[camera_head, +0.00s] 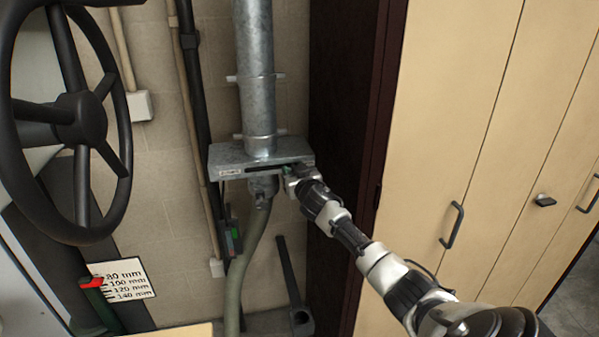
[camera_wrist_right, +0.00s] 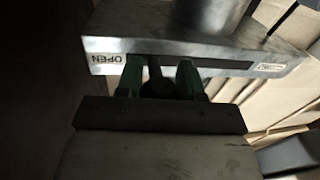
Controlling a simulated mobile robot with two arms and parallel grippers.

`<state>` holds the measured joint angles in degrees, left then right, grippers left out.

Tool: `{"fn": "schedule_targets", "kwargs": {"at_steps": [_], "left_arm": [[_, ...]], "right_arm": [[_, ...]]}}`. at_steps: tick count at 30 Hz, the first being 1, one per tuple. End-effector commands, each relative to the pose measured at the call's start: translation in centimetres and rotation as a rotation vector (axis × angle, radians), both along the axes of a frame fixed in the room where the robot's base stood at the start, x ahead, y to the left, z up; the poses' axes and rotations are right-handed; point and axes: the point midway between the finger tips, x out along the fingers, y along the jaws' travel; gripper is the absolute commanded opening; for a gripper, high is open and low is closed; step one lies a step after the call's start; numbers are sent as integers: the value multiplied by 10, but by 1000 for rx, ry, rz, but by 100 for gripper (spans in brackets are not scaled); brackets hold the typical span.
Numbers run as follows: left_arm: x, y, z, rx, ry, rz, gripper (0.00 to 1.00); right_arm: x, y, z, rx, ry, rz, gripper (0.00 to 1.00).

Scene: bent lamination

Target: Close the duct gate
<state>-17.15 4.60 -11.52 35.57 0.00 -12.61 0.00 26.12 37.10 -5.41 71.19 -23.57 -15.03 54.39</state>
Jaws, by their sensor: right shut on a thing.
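The duct gate (camera_head: 228,158) is a flat grey metal box across the galvanised vertical duct, with a dark slot along its front. In the right wrist view the gate's front face (camera_wrist_right: 225,56) has an OPEN label (camera_wrist_right: 106,59) at its left end and a second, unreadable label (camera_wrist_right: 270,67) at its right end. My right gripper (camera_head: 289,171) is at the right part of the slot. Its green fingertips (camera_wrist_right: 157,78) are shut on a dark gate handle (camera_wrist_right: 154,68) in the slot, nearer the OPEN label. My left gripper is not in view.
The metal duct (camera_head: 254,70) rises above the gate, and a greenish hose (camera_head: 245,255) hangs below it. A large black handwheel (camera_head: 75,117) stands at the left, near a millimetre scale card (camera_head: 128,279). Tan cabinets (camera_head: 455,110) fill the right.

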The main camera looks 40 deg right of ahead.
Motion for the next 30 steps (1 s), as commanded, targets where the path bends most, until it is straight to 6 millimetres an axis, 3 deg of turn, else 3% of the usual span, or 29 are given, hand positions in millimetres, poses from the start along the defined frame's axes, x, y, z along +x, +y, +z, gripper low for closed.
{"fn": "schedule_targets", "kwargs": {"at_steps": [6,12,24,25,30], "left_arm": [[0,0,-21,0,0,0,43],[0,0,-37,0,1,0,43],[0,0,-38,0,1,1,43],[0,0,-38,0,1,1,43],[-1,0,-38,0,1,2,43]], "right_arm": [[33,60,-5,9,-6,8,0],[52,96,-3,5,-4,6,0],[57,105,0,1,1,6,0],[57,105,0,1,1,7,39],[56,104,0,1,1,6,63]]}}
